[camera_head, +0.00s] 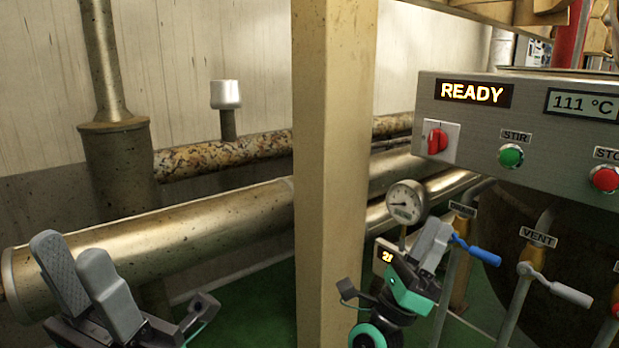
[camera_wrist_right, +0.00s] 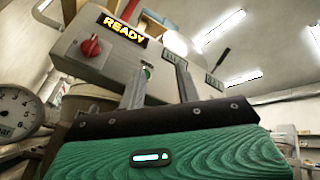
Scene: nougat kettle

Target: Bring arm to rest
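My left gripper (camera_head: 72,248) is at the lower left in the head view. Its two grey fingers point up and stand apart, with nothing between them. My right gripper (camera_head: 437,232) is right of the beige post, with its fingers pointing up beside the blue lever (camera_head: 477,250). I cannot tell from the head view whether it touches the lever. In the right wrist view the right fingers (camera_wrist_right: 160,68) are apart and hold nothing. The control panel (camera_wrist_right: 75,45) lies beyond them.
The beige post (camera_head: 333,150) stands between my grippers. A pressure gauge (camera_head: 405,203), the VENT lever (camera_head: 555,286) and the panel (camera_head: 460,125) reading READY and 111 °C are near my right gripper. A large pipe (camera_head: 170,240) runs behind the left one.

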